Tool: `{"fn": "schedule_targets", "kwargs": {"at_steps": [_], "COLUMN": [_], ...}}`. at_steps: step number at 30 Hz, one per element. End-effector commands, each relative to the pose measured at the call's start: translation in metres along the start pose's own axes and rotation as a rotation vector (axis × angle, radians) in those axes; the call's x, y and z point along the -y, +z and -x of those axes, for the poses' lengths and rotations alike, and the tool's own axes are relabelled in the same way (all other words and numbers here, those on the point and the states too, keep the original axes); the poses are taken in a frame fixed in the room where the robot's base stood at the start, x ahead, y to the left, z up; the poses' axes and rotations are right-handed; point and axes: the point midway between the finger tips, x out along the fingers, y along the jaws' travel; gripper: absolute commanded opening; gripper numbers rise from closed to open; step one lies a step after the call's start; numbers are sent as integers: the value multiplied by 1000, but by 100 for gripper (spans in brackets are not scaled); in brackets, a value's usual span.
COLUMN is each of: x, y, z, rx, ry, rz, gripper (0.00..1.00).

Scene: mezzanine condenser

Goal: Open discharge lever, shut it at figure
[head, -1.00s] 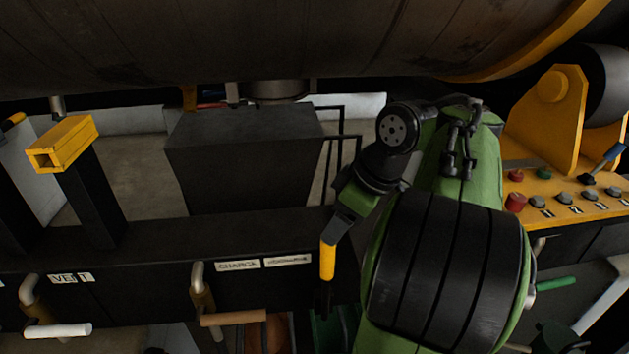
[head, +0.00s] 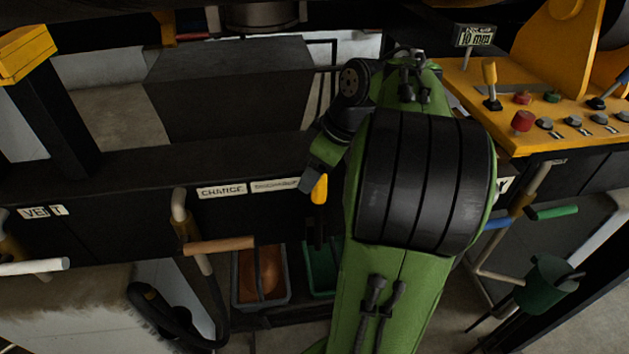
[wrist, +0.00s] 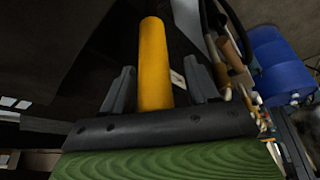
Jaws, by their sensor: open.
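A lever with a yellow grip (head: 320,190) hangs at the front of the dark frame, just right of two white labels. My gripper (head: 311,181) is at the upper part of this grip. In the wrist view the yellow grip (wrist: 153,60) stands between the two dark fingers of my open gripper (wrist: 160,72), with a gap on both sides. The left label (head: 222,190) reads "CHARGE"; the right label (head: 275,185) is too small to read surely. A small sign (head: 475,36) on the yellow console seems to read "10 mm".
A wooden-handled lever (head: 220,245) is left of the yellow grip, and a white-handled one (head: 35,266) farther left. A brown bin (head: 260,272) and a green bin (head: 320,268) sit below. The console (head: 550,120) carries buttons and a yellow-handled stick (head: 490,80).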

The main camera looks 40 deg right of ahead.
Motion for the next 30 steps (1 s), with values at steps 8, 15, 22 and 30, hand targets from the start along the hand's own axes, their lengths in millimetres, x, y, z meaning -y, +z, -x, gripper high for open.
{"fn": "schedule_targets", "kwargs": {"at_steps": [8,15,22,30], "x": [0,0,0,5], "y": [-1,-1,-1,4], "z": [-4,-3,-3,-6], "rx": [0,0,0,-27], "ry": [1,1,1,41], "rz": [0,0,0,16], "gripper": [59,27,0,0]}}
